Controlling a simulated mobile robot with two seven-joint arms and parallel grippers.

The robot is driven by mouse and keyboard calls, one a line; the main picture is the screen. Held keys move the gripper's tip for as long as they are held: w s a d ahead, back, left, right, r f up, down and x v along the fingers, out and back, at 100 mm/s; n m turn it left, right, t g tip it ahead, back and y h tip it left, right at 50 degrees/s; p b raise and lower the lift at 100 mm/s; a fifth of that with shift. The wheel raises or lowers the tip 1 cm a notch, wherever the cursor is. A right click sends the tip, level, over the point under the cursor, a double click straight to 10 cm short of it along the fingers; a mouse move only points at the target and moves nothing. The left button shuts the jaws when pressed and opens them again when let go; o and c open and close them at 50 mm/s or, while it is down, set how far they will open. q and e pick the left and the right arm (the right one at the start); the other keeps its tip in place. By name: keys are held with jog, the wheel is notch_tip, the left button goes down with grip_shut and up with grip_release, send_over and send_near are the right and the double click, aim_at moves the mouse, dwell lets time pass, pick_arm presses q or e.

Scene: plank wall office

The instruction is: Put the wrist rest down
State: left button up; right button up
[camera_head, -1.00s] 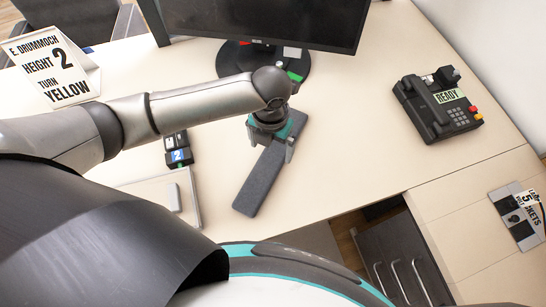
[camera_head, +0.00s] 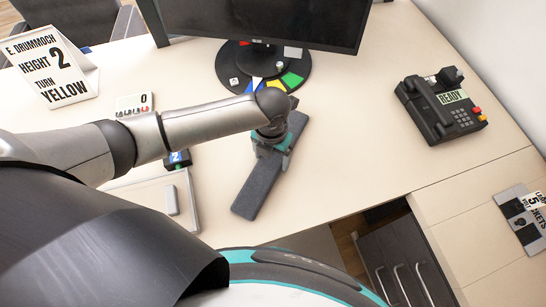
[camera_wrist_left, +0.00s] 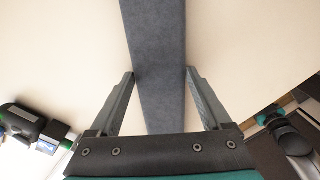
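The wrist rest (camera_head: 258,190) is a long dark grey bar, slanting across the desk in front of the monitor. My left gripper (camera_head: 271,158) is over its upper half with one finger on each side. In the left wrist view the wrist rest (camera_wrist_left: 157,45) runs between the fingertips of my left gripper (camera_wrist_left: 160,75), which meet both its long edges; it looks shut on the bar. I cannot tell whether the bar's underside touches the desk.
The monitor stand (camera_head: 230,72) with coloured tiles is behind the gripper. A phone (camera_head: 440,108) stands at right, a sign (camera_head: 52,68) at left. A pale tray (camera_head: 150,198) lies left of the bar. The desk between bar and phone is clear.

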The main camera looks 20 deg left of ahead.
pick_arm(q)
jog(key=c, duration=1.2)
